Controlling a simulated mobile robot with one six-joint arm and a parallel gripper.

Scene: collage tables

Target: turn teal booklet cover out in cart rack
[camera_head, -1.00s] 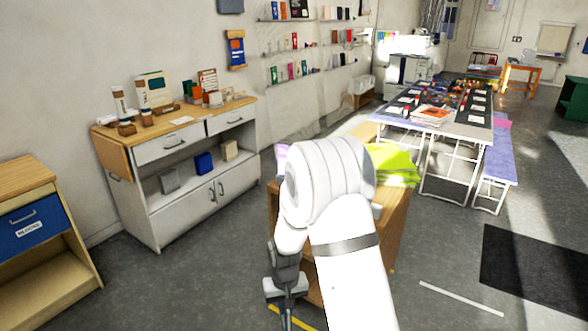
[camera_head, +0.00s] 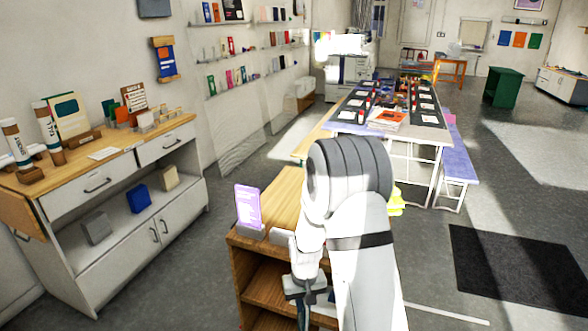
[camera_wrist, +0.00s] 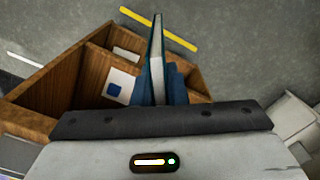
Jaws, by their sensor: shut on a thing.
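In the wrist view, my gripper (camera_wrist: 160,88) is shut on a thin booklet (camera_wrist: 157,48), seen nearly edge-on with a teal cover and pale pages. Its cover face cannot be read from here. The wooden cart (camera_wrist: 62,78) lies below and around it, with open compartments; I cannot tell whether the booklet touches it. In the head view, my gripper (camera_head: 308,288) is low in front of the wooden cart (camera_head: 262,248), and my arm hides part of the cart. The booklet cannot be made out clearly there.
A purple sign (camera_head: 248,207) stands on the cart top. A card with a blue square (camera_wrist: 115,90) sits in a cart compartment. A white cabinet (camera_head: 100,215) stands left, a long work table (camera_head: 425,137) behind. Open grey floor lies right.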

